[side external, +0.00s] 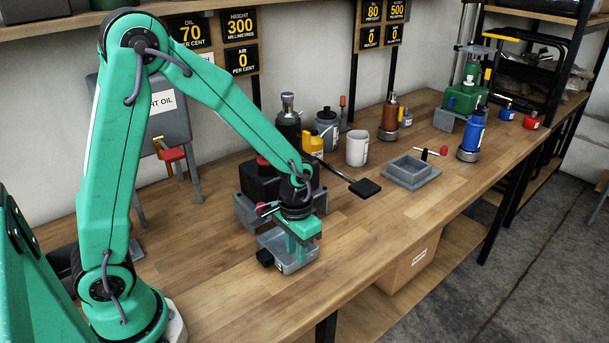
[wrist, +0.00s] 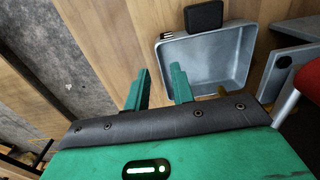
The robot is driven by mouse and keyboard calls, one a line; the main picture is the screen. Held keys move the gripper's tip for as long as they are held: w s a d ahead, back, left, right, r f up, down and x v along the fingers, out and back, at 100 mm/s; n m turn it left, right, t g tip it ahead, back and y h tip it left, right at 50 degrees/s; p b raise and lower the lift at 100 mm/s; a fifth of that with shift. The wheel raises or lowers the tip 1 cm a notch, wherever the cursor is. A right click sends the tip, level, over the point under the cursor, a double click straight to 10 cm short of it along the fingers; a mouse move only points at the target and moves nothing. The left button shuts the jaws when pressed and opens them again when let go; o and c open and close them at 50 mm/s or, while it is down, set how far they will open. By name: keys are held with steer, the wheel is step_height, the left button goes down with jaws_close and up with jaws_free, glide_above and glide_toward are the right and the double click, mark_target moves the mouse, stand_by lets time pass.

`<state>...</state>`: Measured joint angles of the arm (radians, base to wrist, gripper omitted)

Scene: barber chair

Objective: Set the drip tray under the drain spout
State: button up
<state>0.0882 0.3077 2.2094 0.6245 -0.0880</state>
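A grey open tray (side external: 294,268) with a black block on one side stands on the bench, below my gripper (side external: 300,250). In the wrist view the tray (wrist: 228,75) is empty inside. My gripper (wrist: 160,78) is open, its green fingers apart. The left finger is outside the tray's left wall and the right finger overlaps its inside; contact cannot be told. A black unit with a red cap (side external: 260,178) stands on a grey stand (side external: 243,215) behind the tray. A small red-ended lever (side external: 264,208) shows there. The drain spout is not clearly visible, partly hidden by my arm.
A shallow grey square holder (side external: 412,172) lies further right. A white mug (side external: 357,149), a yellow container (side external: 312,142), a brown bottle jack (side external: 390,118) and a blue bottle jack (side external: 470,135) stand on the bench. A black-ended lever (side external: 364,187) juts out. The front right bench is clear.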

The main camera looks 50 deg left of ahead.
step_height(320, 180, up, 8)
steer(key=shift+r, duration=0.25)
stand_by(0.7)
steer(key=s+a+r+t, duration=0.3)
steer(key=s+r+t, duration=0.2)
steer(key=s+r, duration=0.7)
steer(key=shift+s+t, duration=0.3)
steer(key=shift+s, duration=0.1)
